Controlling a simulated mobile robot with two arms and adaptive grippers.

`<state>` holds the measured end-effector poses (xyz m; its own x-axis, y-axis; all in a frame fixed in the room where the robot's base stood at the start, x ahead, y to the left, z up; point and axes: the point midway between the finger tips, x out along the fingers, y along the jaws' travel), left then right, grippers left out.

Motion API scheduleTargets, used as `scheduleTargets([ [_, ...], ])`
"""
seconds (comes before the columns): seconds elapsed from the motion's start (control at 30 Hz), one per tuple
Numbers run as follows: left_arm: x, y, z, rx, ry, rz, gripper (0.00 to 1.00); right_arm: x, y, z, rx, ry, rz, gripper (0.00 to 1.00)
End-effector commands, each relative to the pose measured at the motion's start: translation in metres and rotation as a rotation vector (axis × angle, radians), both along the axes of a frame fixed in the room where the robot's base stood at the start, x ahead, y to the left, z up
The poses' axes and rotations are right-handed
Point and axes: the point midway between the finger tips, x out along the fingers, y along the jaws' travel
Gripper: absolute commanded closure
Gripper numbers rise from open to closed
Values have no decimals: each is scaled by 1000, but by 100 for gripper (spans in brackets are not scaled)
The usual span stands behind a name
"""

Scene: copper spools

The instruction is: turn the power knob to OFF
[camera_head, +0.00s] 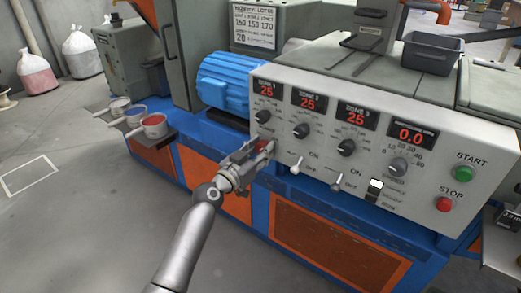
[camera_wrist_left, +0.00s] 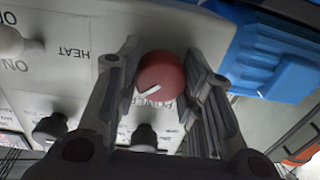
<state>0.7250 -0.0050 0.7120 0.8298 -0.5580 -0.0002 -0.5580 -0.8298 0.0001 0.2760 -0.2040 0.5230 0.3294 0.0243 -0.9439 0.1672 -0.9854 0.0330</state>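The red power knob (camera_wrist_left: 160,76) is on the pale control panel (camera_head: 330,158), at its lower left. In the left wrist view it has a white pointer line, and the panel lettering appears upside down. Part of the word POWER shows beside it. My left gripper (camera_head: 262,148) is at the knob in the head view, hiding most of it. In the left wrist view its two fingers (camera_wrist_left: 160,85) stand on either side of the knob, with a gap at the left finger; the right finger is very near or touching. The OFF marking is not readable. My right gripper is not in view.
Black zone knobs (camera_head: 301,131), toggle switches (camera_head: 298,165), a green START button (camera_head: 464,174) and a red STOP button (camera_head: 444,204) share the panel. A blue motor (camera_head: 226,85) stands just behind the left gripper. Cups (camera_head: 153,124) sit on a ledge at left. The floor at left is open.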

Motion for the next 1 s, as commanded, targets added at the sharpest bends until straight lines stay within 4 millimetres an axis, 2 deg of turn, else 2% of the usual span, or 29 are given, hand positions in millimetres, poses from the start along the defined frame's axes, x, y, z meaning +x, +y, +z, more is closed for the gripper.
scheduleTargets([
  [0.03,0,0,0,0,0,0,80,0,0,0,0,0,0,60],
  [0.1,0,0,0,0,0,0,88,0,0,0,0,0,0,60],
  [0.47,0,0,0,-51,38,0,88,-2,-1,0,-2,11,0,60],
  [1.0,0,0,1,-410,300,1,88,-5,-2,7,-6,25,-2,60],
])
